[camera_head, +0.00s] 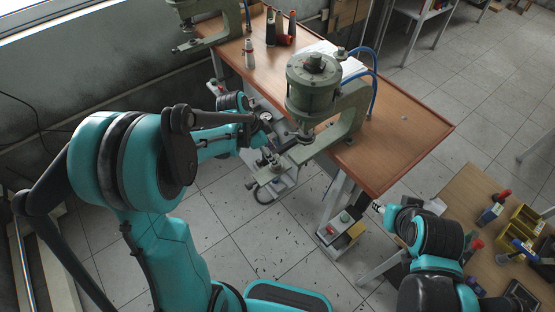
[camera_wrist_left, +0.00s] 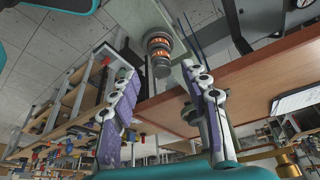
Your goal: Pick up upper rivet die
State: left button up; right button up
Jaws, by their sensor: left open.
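The upper rivet die, a dark cylinder with copper-coloured bands, shows in the left wrist view (camera_wrist_left: 159,52) beneath the pale green press arm. In the head view its place under the press (camera_head: 312,85) is small and partly covered. My left gripper (camera_head: 288,142) reaches in from the left beside the front press head. In the left wrist view its purple-padded fingers (camera_wrist_left: 164,100) are spread apart with nothing between them, and the die appears beyond their tips, apart from them. My right arm is at the lower right; its gripper (camera_head: 382,208) shows only in part.
The press stands on a brown wooden table (camera_head: 410,130) with blue hoses (camera_head: 374,75) behind it. A second green press (camera_head: 210,22) and several small bottles are at the back left. A lower bench (camera_head: 470,200) with yellow bins (camera_head: 525,220) is at the right.

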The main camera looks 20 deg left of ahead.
pick_arm(q)
jog(key=x, duration=0.4)
jog(key=shift+w+a+b, duration=0.1)
jog(key=shift+w+b, duration=0.05)
jog(key=shift+b, duration=0.15)
grip_shut()
jog(key=shift+r, duration=0.1)
jog(key=shift+r, duration=0.1)
